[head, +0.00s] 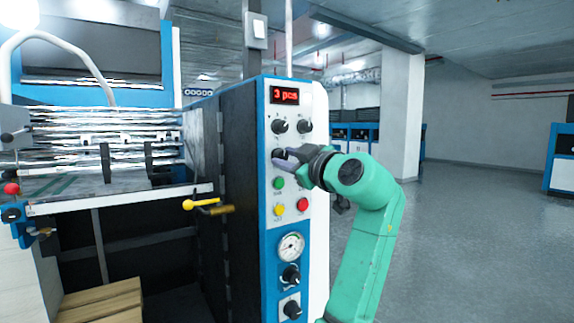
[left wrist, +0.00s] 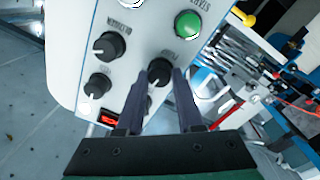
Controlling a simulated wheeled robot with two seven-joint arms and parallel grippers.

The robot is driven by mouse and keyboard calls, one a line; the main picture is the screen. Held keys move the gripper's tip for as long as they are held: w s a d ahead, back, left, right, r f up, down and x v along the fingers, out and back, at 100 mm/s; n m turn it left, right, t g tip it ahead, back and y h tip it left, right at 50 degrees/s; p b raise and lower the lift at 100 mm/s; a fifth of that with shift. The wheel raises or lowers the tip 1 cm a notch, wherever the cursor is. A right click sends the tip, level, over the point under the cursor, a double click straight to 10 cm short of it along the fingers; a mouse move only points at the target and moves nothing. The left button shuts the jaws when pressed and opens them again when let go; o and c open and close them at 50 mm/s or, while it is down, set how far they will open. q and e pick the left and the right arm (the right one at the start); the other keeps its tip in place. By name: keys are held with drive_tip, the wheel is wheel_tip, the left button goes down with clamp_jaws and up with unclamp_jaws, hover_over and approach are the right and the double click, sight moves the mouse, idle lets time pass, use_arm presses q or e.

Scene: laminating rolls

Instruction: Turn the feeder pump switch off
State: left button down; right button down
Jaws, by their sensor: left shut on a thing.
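The feeder pump switch looks to be the black rotary knob (left wrist: 158,72) beside a green button (left wrist: 188,24) in the left wrist view. Its small label is upside down and hard to read. My left gripper (left wrist: 160,82) has one finger on each side of this knob and is shut on it. In the head view, my left gripper (head: 284,157) is at the left knob of the second row on the control panel (head: 294,236), and its fingers mostly hide the knob. Which way the knob points is hard to tell. My right gripper is in neither view.
Two upper knobs (head: 280,126) sit under the red "3 pcs" display (head: 285,96). Yellow (head: 279,210) and red (head: 303,204) buttons and a gauge (head: 291,247) are below. A yellow-ended lever (head: 202,204) sticks out left of the panel. Floor to the right is open.

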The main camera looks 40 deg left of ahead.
use_arm(q)
drive_tip(key=shift+n+b, duration=0.3)
drive_tip(key=shift+n, duration=0.8)
drive_tip(key=c, duration=0.5)
unclamp_jaws()
drive_tip(key=shift+c, duration=0.2)
drive_tip(key=shift+d, duration=0.1)
drive_tip(key=shift+d+f, duration=0.1)
drive_tip(key=shift+d, duration=0.2)
drive_tip(key=b+v, duration=0.3)
drive_tip(key=v, duration=1.1)
